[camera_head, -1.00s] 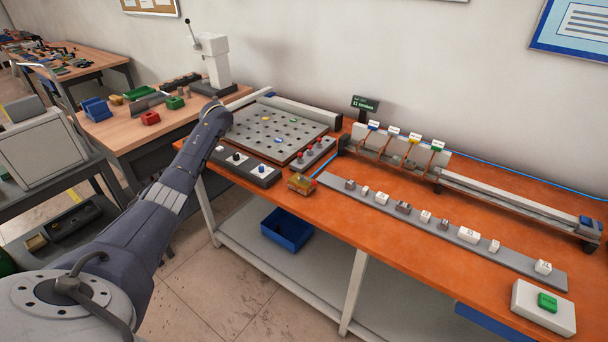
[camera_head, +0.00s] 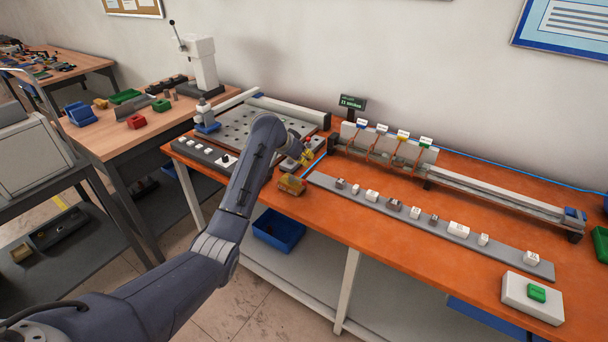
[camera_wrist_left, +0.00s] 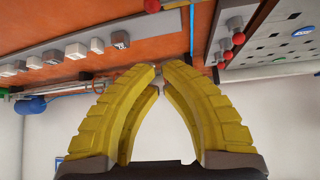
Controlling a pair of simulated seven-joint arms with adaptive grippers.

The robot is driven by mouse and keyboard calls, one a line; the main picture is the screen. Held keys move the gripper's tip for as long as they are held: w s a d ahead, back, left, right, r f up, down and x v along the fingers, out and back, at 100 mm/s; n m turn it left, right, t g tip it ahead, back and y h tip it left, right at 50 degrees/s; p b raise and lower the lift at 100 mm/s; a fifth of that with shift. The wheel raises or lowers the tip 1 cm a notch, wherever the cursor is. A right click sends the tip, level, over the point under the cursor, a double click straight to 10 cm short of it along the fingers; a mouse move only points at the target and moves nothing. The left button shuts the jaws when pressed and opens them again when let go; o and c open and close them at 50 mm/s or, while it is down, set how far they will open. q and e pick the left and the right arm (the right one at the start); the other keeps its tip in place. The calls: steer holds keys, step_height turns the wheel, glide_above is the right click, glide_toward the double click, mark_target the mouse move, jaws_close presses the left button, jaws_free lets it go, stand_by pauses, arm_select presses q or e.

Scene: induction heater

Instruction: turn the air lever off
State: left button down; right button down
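A brass-yellow block (camera_head: 291,185) at the orange bench's front edge, with a blue line near it, looks like the air valve. Its lever position is too small to read in the head view. In the wrist view a red knob (camera_wrist_left: 152,5) shows at the top edge, partly cut off. My left gripper (camera_head: 308,157) is above the bench, just behind and right of the brass block, apart from it. In the wrist view its yellow fingers (camera_wrist_left: 161,66) come together at the tips with nothing visible between them. My right gripper is not in view.
A grey block with red-knobbed levers (camera_wrist_left: 238,38) is close to my left gripper. A perforated plate (camera_head: 235,125) lies behind my forearm. A strip with several small blocks (camera_head: 430,222) lies to the right. A fixture with coloured tags (camera_head: 385,145) stands behind.

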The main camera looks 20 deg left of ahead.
mark_target(298, 180)
arm_select(q)
steer(key=shift+d, duration=0.15)
steer(key=x, duration=1)
steer(key=shift+s+a+f, duration=0.1)
steer(key=shift+s+a, duration=0.2)
steer(key=shift+s, duration=0.3)
steer(key=shift+s+a, duration=0.25)
steer(key=shift+s, duration=0.35)
steer(key=shift+s+a+f, duration=0.1)
steer(key=shift+s+a, duration=0.2)
steer(key=shift+s, duration=0.3)
steer(key=shift+s, duration=0.1)
